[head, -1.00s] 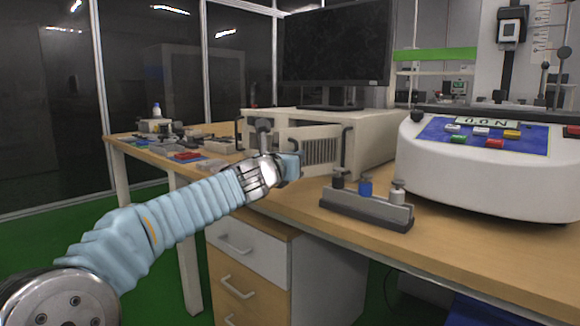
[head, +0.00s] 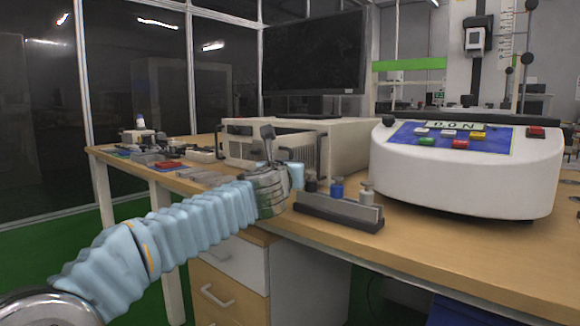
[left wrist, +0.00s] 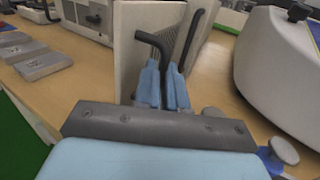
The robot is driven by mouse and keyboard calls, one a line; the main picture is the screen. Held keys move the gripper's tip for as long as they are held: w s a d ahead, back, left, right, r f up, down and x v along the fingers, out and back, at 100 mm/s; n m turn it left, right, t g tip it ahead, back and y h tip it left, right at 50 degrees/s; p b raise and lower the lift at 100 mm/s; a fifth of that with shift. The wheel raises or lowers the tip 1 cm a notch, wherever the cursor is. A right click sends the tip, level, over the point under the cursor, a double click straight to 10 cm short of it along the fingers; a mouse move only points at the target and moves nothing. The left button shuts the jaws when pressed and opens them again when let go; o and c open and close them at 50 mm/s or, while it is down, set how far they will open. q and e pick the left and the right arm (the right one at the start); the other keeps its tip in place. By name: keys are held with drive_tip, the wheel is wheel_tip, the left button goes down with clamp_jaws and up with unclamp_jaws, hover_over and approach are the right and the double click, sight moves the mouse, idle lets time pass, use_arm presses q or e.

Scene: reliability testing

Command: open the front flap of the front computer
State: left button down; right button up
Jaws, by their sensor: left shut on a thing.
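The front computer (head: 345,135) is a beige case on the wooden table under a monitor. Its front has a slotted grille and dark bent handles. My left gripper (head: 293,174) is in front of it, near its right part. In the left wrist view its two blue fingers (left wrist: 164,88) are shut around the lower part of a dark bent handle (left wrist: 155,43). The beige front flap (left wrist: 140,40) stands beside that handle, at an angle to the slotted face behind it, so it looks partly open. The fingers hide the handle's lower end. My right gripper is not in view.
A small grey rack (head: 325,208) with several weights stands close to the right of my left gripper. A large white device (head: 470,180) with coloured buttons is farther right. Flat trays and parts (head: 172,166) lie at the table's left. The front table edge runs beneath my arm.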

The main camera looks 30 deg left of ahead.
use_arm(q)
drive_tip(key=shift+f, duration=0.2)
drive_tip(key=c, duration=1.2)
unclamp_jaws()
drive_tip(key=shift+a+r, duration=0.1)
drive_tip(key=shift+s, duration=0.1)
drive_tip(key=v, duration=1.3)
drive_tip(key=shift+s, duration=0.25)
